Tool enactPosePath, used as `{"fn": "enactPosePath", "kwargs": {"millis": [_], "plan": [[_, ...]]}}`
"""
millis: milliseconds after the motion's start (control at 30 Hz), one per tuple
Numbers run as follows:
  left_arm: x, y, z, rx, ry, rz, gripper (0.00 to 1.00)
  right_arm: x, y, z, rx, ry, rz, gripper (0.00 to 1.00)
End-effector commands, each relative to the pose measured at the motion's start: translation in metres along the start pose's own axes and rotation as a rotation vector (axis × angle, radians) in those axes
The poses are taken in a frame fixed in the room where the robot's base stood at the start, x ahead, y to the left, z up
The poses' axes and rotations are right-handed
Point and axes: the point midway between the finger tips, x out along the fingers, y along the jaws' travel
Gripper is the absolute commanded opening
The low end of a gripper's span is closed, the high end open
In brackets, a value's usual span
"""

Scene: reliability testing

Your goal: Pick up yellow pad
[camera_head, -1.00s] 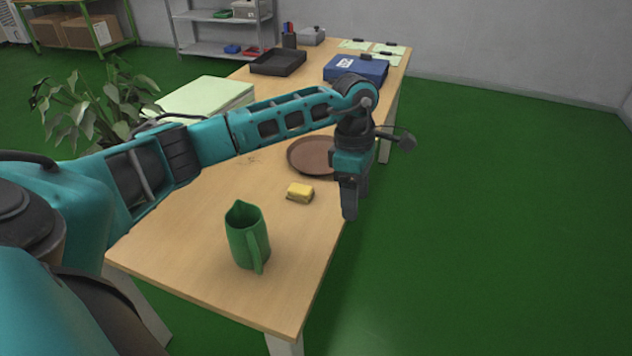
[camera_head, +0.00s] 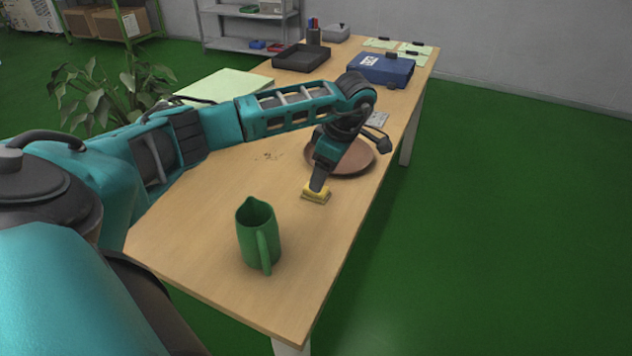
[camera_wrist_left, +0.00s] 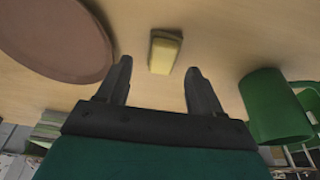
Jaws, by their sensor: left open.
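The yellow pad (camera_head: 316,194) lies on the wooden table, between the green pitcher and the brown round tray. In the left wrist view the pad (camera_wrist_left: 165,52) lies beyond the fingertips, roughly in line with the gap between them. My left gripper (camera_head: 317,186) points down at the pad in the head view and covers part of it. In the left wrist view the left gripper (camera_wrist_left: 158,75) has its two fingers apart with nothing between them. My right gripper is not in view.
A green pitcher (camera_head: 257,235) stands nearer the table's front end. A brown round tray (camera_head: 350,160) lies just behind the pad, partly under my arm. A blue case (camera_head: 385,70) and a black tray (camera_head: 300,57) are farther back. The table's right edge is close.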

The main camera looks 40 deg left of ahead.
Motion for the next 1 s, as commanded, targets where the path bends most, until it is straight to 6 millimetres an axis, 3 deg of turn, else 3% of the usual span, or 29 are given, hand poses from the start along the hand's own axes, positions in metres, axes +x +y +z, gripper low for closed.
{"fn": "enactPosePath", "kwargs": {"millis": [200,533,1000], "plan": [[0.033,-0.005,-0.004,0.001,0.0,-0.002,0.66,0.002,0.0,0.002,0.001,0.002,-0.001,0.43],[0.039,-0.005,-0.004,0.001,0.0,0.0,0.66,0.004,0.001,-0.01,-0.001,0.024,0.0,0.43],[0.039,-0.005,-0.004,0.001,0.0,0.0,0.21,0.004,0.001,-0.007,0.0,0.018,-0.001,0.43]]}}
